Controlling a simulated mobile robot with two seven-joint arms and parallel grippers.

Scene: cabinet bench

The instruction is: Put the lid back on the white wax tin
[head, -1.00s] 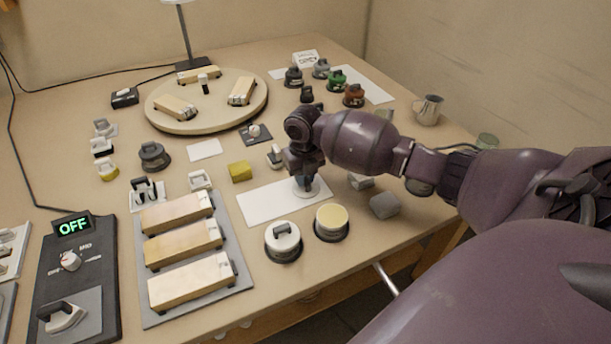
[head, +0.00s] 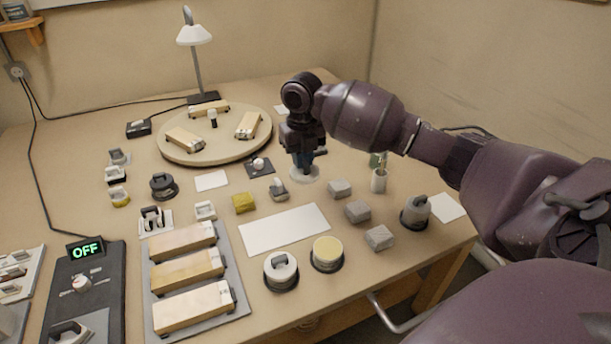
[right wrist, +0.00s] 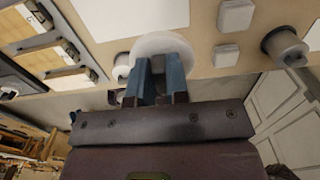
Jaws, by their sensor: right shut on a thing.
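An open white tin (head: 327,253) with pale yellow wax in it stands on a dark round base near the front edge, right of a white tin with its handled lid on (head: 281,270). My right gripper (head: 304,163) points down, shut on a round white lid (head: 304,175), behind the white card. I cannot tell how high the lid is above the bench. My left gripper is not in view.
Grey blocks (head: 357,211) stand right of the white card (head: 285,230). A grey handled canister (head: 416,211) and a white cup (head: 379,181) are further right. A yellow block (head: 243,203) and a small handled block (head: 279,190) lie left. The card is bare.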

